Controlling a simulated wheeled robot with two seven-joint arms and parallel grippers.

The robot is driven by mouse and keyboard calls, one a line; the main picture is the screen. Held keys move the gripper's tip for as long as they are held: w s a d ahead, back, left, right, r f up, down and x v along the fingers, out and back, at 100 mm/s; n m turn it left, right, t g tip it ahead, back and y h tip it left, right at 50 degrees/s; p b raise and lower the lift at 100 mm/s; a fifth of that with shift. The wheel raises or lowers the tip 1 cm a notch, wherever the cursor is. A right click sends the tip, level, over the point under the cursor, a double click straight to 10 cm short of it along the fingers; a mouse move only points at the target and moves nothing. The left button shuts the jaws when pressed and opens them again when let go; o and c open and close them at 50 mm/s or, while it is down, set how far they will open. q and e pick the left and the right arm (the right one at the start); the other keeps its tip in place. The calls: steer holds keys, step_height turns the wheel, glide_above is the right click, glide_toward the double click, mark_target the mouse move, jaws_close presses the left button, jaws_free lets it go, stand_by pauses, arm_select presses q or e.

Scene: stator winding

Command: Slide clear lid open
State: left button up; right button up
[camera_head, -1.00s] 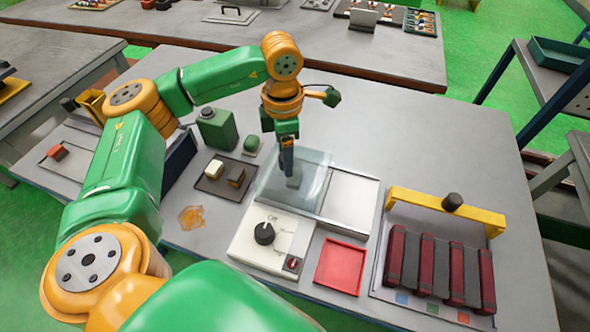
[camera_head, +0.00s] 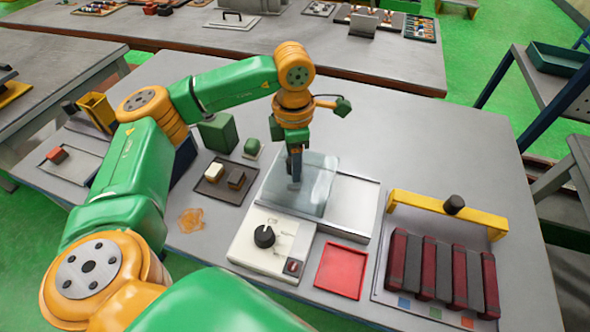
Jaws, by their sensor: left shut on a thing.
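The clear lid (camera_head: 318,190) is a pale see-through sheet. It lies on the flat metal-framed unit in the middle of the table and covers its left part. The bare metal plate (camera_head: 349,206) of the unit shows to the right of the lid. My left gripper (camera_head: 295,180) points down and is shut on the lid's small handle, near the lid's middle. The fingers hide most of the handle. My right gripper is not in view.
A control box (camera_head: 270,243) with a black knob stands in front of the lid. A red tray (camera_head: 341,270) lies to its right. A yellow-handled rack (camera_head: 445,250) with dark red bars stands at the right. A small tray with blocks (camera_head: 224,181) and a green container (camera_head: 217,132) stand left.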

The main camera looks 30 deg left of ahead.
arm_select(q)
steer(key=shift+w+d+f, duration=0.1)
steer(key=shift+w+d, duration=0.3)
steer(key=shift+d, duration=1.35)
steer(key=shift+w+d+f, duration=0.1)
steer(key=shift+w+d, duration=0.25)
steer(key=shift+d, duration=1.4)
steer(key=shift+w+d+f, duration=0.1)
steer(key=shift+w+d, duration=0.3)
steer(key=shift+d, duration=1.35)
steer(key=o, duration=0.8)
steer(key=shift+r, duration=0.1)
step_height(320, 180, up, 6)
steer(key=p, duration=0.4)
steer(key=shift+w, duration=0.2)
steer(key=shift+r, duration=0.1)
